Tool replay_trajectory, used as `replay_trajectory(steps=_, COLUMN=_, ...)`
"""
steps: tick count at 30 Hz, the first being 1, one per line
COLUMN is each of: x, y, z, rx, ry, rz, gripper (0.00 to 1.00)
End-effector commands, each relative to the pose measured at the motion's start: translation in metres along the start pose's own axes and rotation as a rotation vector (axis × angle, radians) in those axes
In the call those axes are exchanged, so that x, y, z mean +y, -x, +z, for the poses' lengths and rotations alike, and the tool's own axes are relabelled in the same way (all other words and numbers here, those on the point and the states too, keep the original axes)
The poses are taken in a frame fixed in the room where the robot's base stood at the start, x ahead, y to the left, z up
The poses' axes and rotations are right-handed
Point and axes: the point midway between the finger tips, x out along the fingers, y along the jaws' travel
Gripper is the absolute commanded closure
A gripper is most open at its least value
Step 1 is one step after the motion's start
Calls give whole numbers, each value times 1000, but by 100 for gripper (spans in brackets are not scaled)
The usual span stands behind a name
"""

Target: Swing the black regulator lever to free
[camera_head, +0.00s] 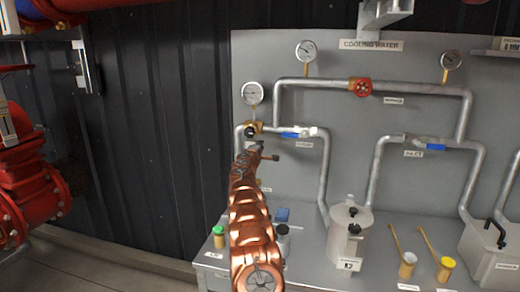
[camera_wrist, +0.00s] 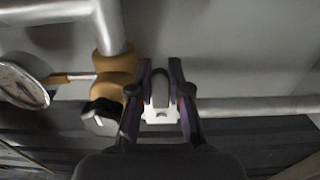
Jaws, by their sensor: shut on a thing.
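The brass regulator (camera_head: 254,127) sits at the left end of the cooling-water pipework, below a round gauge. It also shows in the wrist view (camera_wrist: 115,68), left of my fingers, with a black knob (camera_wrist: 103,110) on its near side. My gripper (camera_head: 262,150) is just below the regulator in the head view. In the wrist view my gripper (camera_wrist: 160,85) is shut on a dark, round-ended bar (camera_wrist: 160,90), which looks like the black regulator lever. Its far end and mount are hidden by my fingers, and my arm covers the pipe below in the head view.
A round gauge (camera_head: 252,93) stands close above the regulator. A blue-handled valve (camera_head: 292,134) is on the pipe to the right. A grey pump (camera_head: 348,230) and small cups stand on the bench below. Dark corrugated wall (camera_head: 160,130) is clear to the left.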

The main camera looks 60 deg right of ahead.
Motion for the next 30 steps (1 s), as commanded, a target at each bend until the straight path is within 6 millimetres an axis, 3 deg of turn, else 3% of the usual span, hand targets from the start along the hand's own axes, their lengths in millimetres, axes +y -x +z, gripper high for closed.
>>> replay_trajectory(steps=4, x=2, y=0, z=0, rx=0, ry=1, rz=2, gripper=100)
replay_trajectory(steps=5, x=2, y=0, z=0, rx=0, ry=1, rz=2, gripper=82)
replay_trajectory(steps=12, x=1, y=0, z=0, rx=0, ry=0, rz=2, gripper=57)
replay_trajectory(steps=30, x=-2, y=7, z=0, rx=-4, ry=-1, rz=-8, gripper=56)
